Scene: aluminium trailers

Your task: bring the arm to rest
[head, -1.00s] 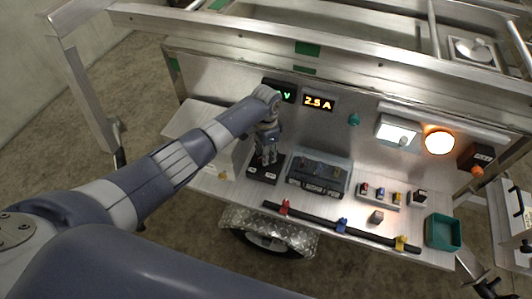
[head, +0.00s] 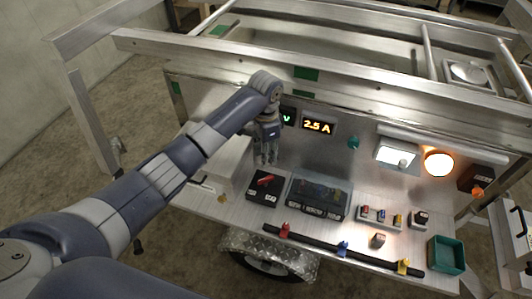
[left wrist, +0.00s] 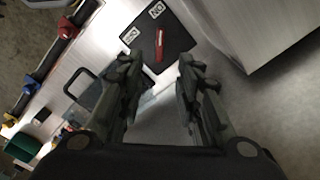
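My left arm reaches in from the left in the head view. My left gripper (head: 266,159) hangs fingers down, above a black block (head: 261,193) on the trailer's shelf. In the left wrist view the fingers of the gripper (left wrist: 157,65) stand apart with nothing between them. A small red piece (head: 265,181) lies on the black block, apart from the fingertips; it also shows in the left wrist view (left wrist: 160,45). My right gripper is in neither view.
The gripper is close to the back panel with its lit 2.5 A display (head: 317,126). A clear-lidded box (head: 318,197), a dark rail (head: 362,254) with coloured clamps and a green bin (head: 459,256) are to the right. A metal frame bar (head: 300,66) runs above.

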